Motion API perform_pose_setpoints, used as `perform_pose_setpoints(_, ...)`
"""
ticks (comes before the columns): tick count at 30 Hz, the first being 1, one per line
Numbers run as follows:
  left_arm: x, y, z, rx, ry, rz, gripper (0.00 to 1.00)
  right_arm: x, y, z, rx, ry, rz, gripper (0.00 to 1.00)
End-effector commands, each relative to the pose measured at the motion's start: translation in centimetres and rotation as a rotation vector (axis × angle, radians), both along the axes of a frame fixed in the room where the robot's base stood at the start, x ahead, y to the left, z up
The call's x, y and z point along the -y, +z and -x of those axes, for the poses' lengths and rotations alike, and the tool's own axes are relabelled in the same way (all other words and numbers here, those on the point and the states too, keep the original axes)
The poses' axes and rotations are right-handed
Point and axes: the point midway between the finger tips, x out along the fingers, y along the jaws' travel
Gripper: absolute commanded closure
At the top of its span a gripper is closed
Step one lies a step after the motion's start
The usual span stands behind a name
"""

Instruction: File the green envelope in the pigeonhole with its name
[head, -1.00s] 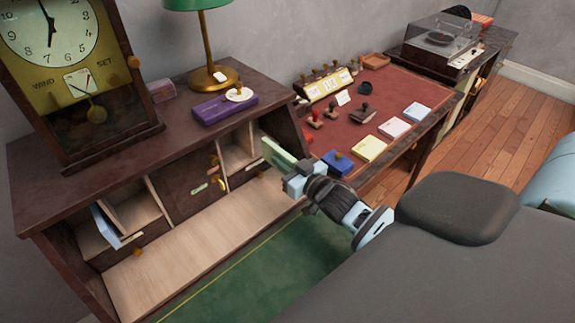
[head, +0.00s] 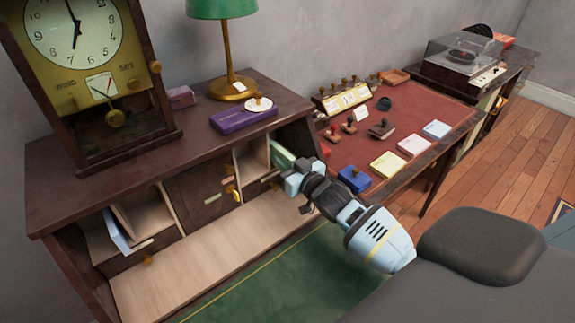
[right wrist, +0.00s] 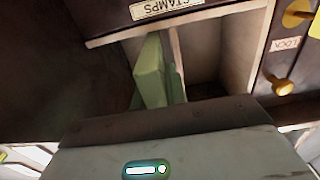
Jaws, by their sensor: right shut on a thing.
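The green envelope (head: 283,157) is in my right gripper (head: 297,180), which is shut on it. It stands on edge at the right-hand open pigeonhole of the wooden desk (head: 215,140). In the right wrist view the envelope (right wrist: 152,75) points toward the opening, beside a thin upright divider (right wrist: 177,60). The compartment on the divider's other side (right wrist: 203,55) looks empty. I cannot tell how far inside the envelope is. My left gripper is not in view.
A clock (head: 80,70), a green lamp (head: 225,40) and a purple box (head: 243,117) stand on the desk top. A pale envelope (head: 117,232) sits in a left compartment. The red-topped table (head: 400,110) at the right holds stamps and several coloured pads.

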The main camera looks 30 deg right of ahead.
Motion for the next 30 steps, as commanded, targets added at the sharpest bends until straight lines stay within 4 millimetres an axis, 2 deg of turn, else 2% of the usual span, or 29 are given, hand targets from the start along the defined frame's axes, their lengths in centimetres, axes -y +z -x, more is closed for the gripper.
perform_pose_setpoints(9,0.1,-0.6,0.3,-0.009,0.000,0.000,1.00,-0.1,-0.1,-1.6,-0.001,0.000,-0.001,1.00)
perform_pose_setpoints(22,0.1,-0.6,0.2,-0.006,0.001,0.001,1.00,-0.2,0.0,-1.9,0.000,0.000,-0.001,1.00)
perform_pose_setpoints(23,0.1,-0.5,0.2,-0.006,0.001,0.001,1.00,-0.2,0.0,-1.9,0.000,0.000,-0.001,0.82)
perform_pose_setpoints(24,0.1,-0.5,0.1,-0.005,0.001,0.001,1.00,-0.2,0.0,-1.9,0.000,0.000,-0.001,0.77)
perform_pose_setpoints(28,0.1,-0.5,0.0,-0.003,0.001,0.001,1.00,-0.3,0.0,-1.9,0.001,0.002,-0.001,0.60)
perform_pose_setpoints(30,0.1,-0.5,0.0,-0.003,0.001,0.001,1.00,-0.4,0.0,-1.9,0.001,0.004,-0.001,0.60)
